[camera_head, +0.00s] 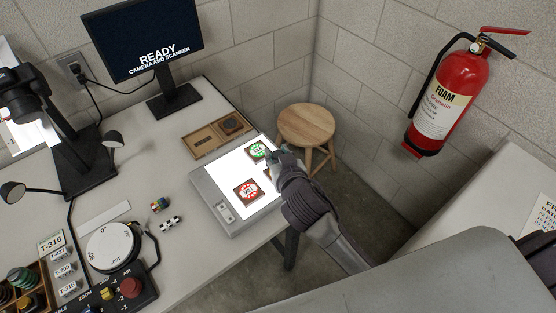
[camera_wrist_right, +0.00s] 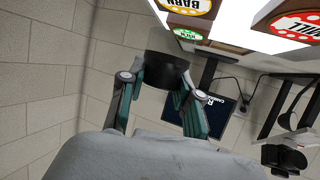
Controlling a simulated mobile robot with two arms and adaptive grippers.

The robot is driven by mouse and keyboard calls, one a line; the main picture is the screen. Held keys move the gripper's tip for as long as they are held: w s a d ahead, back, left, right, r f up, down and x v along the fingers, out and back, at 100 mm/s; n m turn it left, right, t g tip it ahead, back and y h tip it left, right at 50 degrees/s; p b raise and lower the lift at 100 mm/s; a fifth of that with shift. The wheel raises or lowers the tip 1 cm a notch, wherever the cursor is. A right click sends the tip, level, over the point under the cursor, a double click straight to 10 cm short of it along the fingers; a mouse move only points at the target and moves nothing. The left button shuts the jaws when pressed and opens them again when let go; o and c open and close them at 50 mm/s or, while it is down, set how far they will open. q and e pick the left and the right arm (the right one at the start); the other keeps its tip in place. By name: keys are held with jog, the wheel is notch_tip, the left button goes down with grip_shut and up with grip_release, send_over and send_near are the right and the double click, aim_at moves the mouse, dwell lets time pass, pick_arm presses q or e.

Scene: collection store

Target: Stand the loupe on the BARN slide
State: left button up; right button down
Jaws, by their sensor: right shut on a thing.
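My right gripper (camera_head: 278,160) is over the right edge of the light box (camera_head: 236,226). In the right wrist view my right gripper (camera_wrist_right: 160,88) is shut on the loupe, a black cylinder (camera_wrist_right: 164,70). The gripper hides the loupe in the head view. The BARN slide (camera_wrist_right: 187,5), with an orange label, lies on the lit panel near the loupe; in the head view only a sliver of it (camera_head: 267,173) shows beside my gripper. In the wrist picture a gap shows between loupe and BARN slide; the loupe's exact height is unclear. My left gripper is out of view.
A red MILL slide (camera_head: 248,192) and a green slide (camera_head: 257,151) lie on the same panel. An open wooden case (camera_head: 203,143) stands behind the light box. A monitor (camera_head: 143,38), copy stand (camera_head: 84,168), dial (camera_head: 113,246) and small items occupy the table. A stool (camera_head: 306,124) stands beyond.

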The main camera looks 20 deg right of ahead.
jog(key=shift+f, duration=1.35)
jog(key=shift+f, duration=0.1)
jog(key=shift+s+f, duration=0.1)
jog(key=shift+f, duration=0.05)
jog(key=c, duration=0.8)
grip_release()
jog(key=shift+r, duration=0.35)
jog(key=shift+s, duration=0.3)
jog(key=v, duration=1.1)
jog(key=shift+s+b, duration=0.15)
jog(key=shift+b, duration=0.3)
